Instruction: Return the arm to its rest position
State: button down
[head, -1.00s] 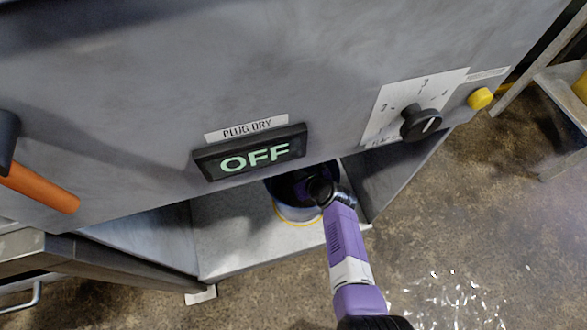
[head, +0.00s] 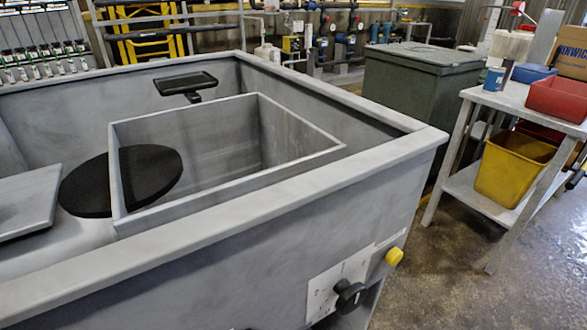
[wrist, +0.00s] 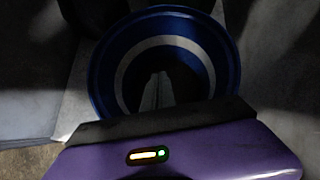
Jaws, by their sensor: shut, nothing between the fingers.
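My gripper (wrist: 157,92) shows in the wrist view, its two fingers together with nothing between them. It points into a round container (wrist: 229,75) with a blue rim and a pale ring inside. The inside of the container is dark, and I cannot tell how deep the fingertips are or whether they touch it. My purple wrist housing with a small lit indicator fills the bottom of that view. Neither my gripper nor this container shows in the head view now.
The grey compactor (head: 240,225) with its open hopper fills the head view's left and middle. At right stands a table (head: 497,98) with bins. Floor between them is clear.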

jog(key=w+d+r+n+t, duration=0.3)
jog(key=w+r+n+t, duration=0.15)
jog(key=r+n, duration=0.3)
jog(key=s+d+r+n+t+h, duration=0.1)
jog(key=s+d+r+n+t, duration=0.1)
jog(key=s+d+r+n, duration=0.35)
jog(key=s+d+r+n+t+h, duration=0.1)
jog(key=s+d+r+n+t, duration=0.15)
jog(key=d+n, duration=0.5)
jog(key=s+d+r+n+h, duration=0.15)
jog(key=s+d+r, duration=0.35)
jog(key=s, duration=0.6)
jog(key=s+d+r+n+h, duration=0.1)
jog(key=s+d+r+n, duration=0.15)
jog(key=s+r, duration=0.6)
jog(key=s+d+r+n+h, duration=0.2)
jog(key=s+d+r, duration=0.25)
jog(key=s, duration=0.75)
notch_tip(320, 180, up, 18)
jog(key=p, duration=1.7)
jog(key=shift+s+a, duration=0.35)
jog(key=shift+f, duration=0.15)
